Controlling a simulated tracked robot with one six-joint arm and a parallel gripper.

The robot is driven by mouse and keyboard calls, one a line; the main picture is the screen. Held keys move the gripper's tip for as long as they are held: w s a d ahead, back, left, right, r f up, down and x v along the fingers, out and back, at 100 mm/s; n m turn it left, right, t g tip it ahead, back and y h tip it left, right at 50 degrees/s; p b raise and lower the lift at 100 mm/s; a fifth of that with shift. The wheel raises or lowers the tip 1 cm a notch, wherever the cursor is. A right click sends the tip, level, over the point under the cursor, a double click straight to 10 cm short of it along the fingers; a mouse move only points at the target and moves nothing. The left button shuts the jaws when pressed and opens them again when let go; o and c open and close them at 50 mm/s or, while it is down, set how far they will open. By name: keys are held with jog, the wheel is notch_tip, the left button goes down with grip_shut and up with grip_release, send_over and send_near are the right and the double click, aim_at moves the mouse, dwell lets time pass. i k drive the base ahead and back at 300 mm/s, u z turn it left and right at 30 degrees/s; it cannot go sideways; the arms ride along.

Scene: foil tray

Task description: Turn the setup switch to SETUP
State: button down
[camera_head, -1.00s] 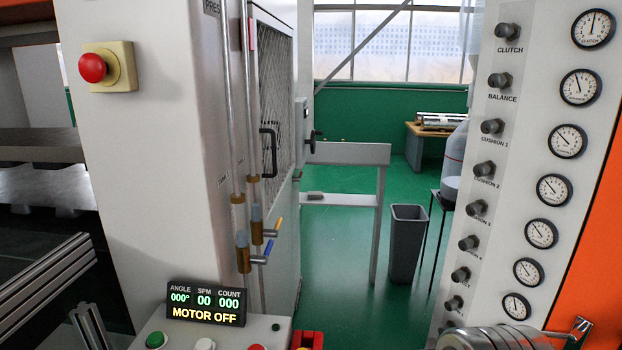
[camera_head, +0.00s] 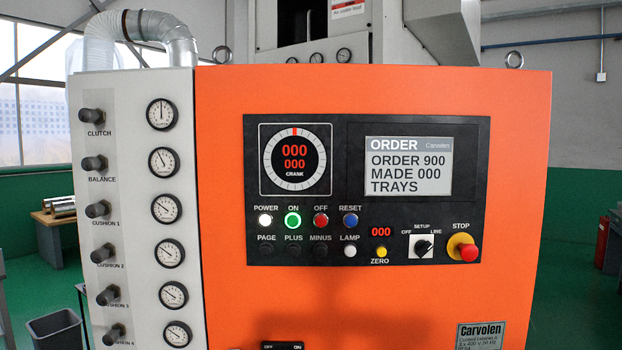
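The setup switch (camera_head: 422,246) is a small black rotary knob on a white square plate, low on the right of the black control panel (camera_head: 340,254). Its plate is marked OFF at the left, SETUP at the top and LINE at the right. The knob is too small to tell surely which mark it points to. My gripper is not in view.
A red STOP button (camera_head: 468,252) on a yellow base stands out just right of the switch. A yellow ZERO button (camera_head: 381,252) is to its left. The orange cabinet (camera_head: 350,305) bears the panel; a column of gauges and knobs (camera_head: 108,295) is at left.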

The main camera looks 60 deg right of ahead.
aim_at(422, 247)
jog(key=z, duration=2.2)
